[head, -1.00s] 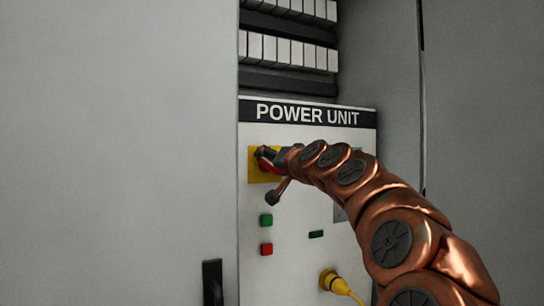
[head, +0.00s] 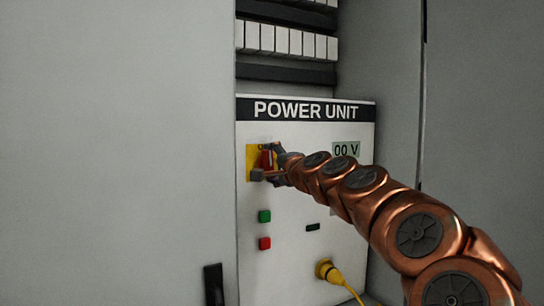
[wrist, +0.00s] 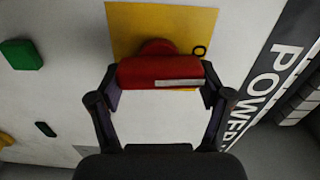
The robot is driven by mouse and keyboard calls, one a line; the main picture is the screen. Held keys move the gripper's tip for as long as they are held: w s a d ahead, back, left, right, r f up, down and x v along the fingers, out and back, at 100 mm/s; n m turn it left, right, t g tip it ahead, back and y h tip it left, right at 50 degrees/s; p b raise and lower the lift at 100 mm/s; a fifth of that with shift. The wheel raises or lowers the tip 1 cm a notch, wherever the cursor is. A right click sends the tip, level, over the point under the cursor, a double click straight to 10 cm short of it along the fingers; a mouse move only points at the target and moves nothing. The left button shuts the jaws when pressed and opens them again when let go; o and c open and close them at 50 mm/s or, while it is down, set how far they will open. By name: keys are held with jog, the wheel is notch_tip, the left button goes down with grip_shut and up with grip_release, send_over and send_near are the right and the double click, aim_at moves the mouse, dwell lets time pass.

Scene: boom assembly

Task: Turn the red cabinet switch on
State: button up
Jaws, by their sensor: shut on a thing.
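The red switch handle (head: 266,160) sits on a yellow plate (head: 251,152) at the upper left of the white POWER UNIT panel. In the wrist view, the red handle (wrist: 160,73) lies across between my two fingers, with a white mark near its right end. An "O" is printed on the yellow plate (wrist: 125,20) beside it. My gripper (head: 264,166) is shut on the handle, one fingertip at each end. In the head view the handle stands roughly upright, partly covered by my fingers.
A green button (head: 264,216) and a red button (head: 264,243) lie below the switch. A yellow plug with cable (head: 326,270) is at the lower right. A display (head: 346,150) reads "00 V", partly covered by my arm. Grey cabinet walls flank the panel.

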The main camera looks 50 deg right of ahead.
jog(key=shift+m+p, duration=0.35)
jog(key=shift+m, duration=0.15)
jog(key=shift+f, duration=0.1)
jog(key=o, duration=1.1)
jog(key=shift+s, duration=0.1)
jog(key=v, duration=1.1)
jog(key=shift+s+a, duration=0.2)
jog(key=shift+s, duration=0.15)
